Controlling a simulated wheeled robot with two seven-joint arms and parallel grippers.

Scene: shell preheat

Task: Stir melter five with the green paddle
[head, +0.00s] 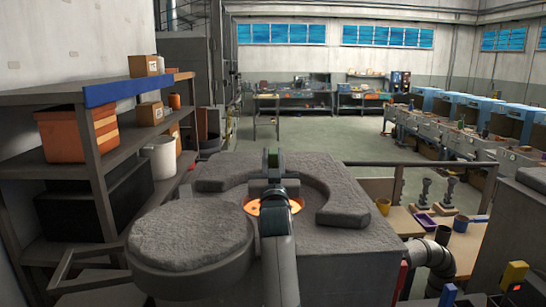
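A bulky grey melter (345,235) fills the lower middle of the head view. Its round opening glows orange (254,207), and its thick round lid (190,238) is swung aside to the left. One arm of mine rises from the bottom middle, leaning slightly left. I take it for the right one. Its gripper (272,160) is over the glowing opening and looks closed around a dark green piece (291,183), seemingly the green paddle's handle. The paddle's lower part is hidden behind my gripper and wrist. No number shows on the melter. My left gripper is not in view.
Shelves with an orange crate (78,133) and a white bucket (160,157) stand close on the left. Open floor lies beyond.

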